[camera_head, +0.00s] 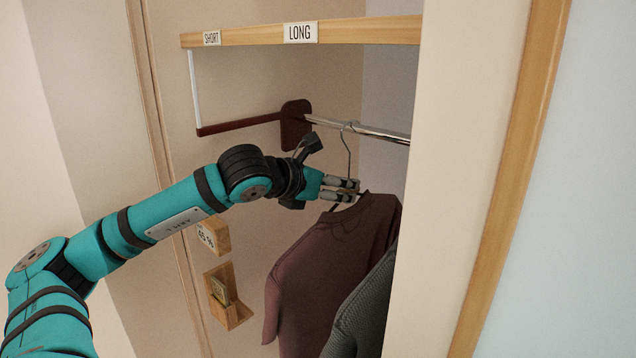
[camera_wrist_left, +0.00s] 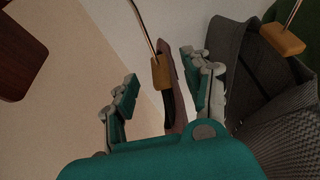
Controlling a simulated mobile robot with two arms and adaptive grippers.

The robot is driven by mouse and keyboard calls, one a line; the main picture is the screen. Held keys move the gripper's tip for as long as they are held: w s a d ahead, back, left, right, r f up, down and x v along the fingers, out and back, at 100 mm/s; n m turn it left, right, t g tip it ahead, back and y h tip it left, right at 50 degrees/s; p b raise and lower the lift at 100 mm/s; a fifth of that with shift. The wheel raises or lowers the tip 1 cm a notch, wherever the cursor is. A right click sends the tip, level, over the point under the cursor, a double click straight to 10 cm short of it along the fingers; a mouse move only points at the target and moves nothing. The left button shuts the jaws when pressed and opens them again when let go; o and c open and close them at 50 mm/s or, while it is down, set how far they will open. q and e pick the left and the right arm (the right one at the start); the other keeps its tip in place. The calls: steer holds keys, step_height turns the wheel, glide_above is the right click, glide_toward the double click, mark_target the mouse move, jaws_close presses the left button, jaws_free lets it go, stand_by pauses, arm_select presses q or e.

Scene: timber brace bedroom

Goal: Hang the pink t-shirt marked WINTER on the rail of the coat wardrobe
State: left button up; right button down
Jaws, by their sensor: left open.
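A dusky pink t-shirt (camera_head: 325,265) hangs from a hanger inside the wardrobe; no WINTER marking shows on the visible part. The hanger's wire hook (camera_head: 348,148) reaches up to the metal rail (camera_head: 372,132) and appears to hang on it. My left gripper (camera_head: 354,190) is at the top of the hanger, just above the shirt's collar. In the left wrist view its fingers (camera_wrist_left: 160,92) are spread, with the hanger's wooden neck (camera_wrist_left: 160,73) and a narrow strip of the shirt (camera_wrist_left: 172,100) between them. My right gripper is not in view.
A grey knitted garment (camera_head: 369,308) hangs close to the right of the shirt. A wooden board (camera_head: 360,32) above carries SHORT and LONG labels. A dark red bracket (camera_head: 294,124) holds the rail's left end. The wardrobe's side panel (camera_head: 458,180) stands at the right.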

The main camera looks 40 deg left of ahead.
arm_select(q)
steer(key=shift+v, duration=3.5)
steer(key=shift+w, duration=0.1)
